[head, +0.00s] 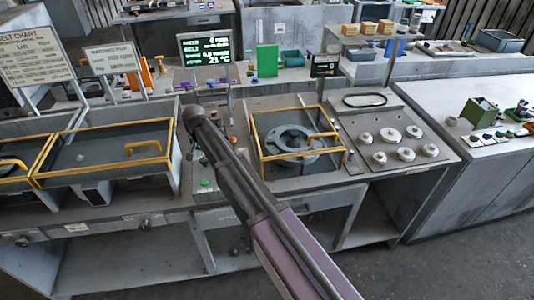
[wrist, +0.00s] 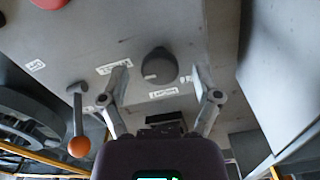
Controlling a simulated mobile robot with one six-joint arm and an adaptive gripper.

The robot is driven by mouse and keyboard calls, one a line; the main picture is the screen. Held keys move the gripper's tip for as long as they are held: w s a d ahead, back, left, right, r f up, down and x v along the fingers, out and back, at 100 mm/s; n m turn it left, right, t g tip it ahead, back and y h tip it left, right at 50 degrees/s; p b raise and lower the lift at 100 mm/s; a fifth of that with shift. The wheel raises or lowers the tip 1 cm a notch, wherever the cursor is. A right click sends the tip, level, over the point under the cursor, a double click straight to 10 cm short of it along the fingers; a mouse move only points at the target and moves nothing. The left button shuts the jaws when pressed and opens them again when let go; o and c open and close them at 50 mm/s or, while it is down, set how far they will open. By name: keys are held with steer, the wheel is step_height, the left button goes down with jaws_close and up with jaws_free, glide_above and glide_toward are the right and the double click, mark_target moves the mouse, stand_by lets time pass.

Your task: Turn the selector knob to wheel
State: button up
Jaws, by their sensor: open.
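The selector knob (wrist: 158,65) is a dark round knob on a grey panel, in the upper middle of the wrist view. My gripper (wrist: 160,78) is open, with one finger on each side of the knob and visible gaps between. I cannot tell whether the fingertips are level with the knob or short of it. Small white labels sit around the knob, one upper left (wrist: 115,65) and one below it (wrist: 163,93); their text is too small to read. Which label the knob points at is unclear. In the head view my arm hides the knob and gripper.
A lever with an orange ball (wrist: 79,147) stands left of my gripper, close to its left finger. A red button (wrist: 48,3) is at the upper left. In the head view, a yellow-framed guard (head: 296,160) is right of my arm and a lit display (head: 206,50) behind it.

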mark_target(204, 159)
steer(key=shift+n, duration=0.3)
steer(key=n, duration=1.9)
steer(key=shift+n, duration=0.3)
steer(key=n, duration=0.7)
step_height(204, 159, up, 14)
steer(key=p, duration=1.4)
steer(key=s+d+f+m+b, duration=0.1)
steer(key=s+d+m, duration=0.1)
steer(key=d+m, duration=0.3)
steer(key=s+d+f+m+b, duration=0.2)
steer(key=d+m, duration=0.3)
steer(key=d, duration=0.9)
steer(key=s+d+f+m+b, duration=0.1)
steer(key=s+d+m, duration=0.1)
steer(key=d+m, duration=0.4)
steer(key=d, duration=0.4)
steer(key=shift+s+d+f+b, duration=0.25)
steer(key=shift+s+f+b, duration=0.1)
steer(key=shift+s, duration=0.05)
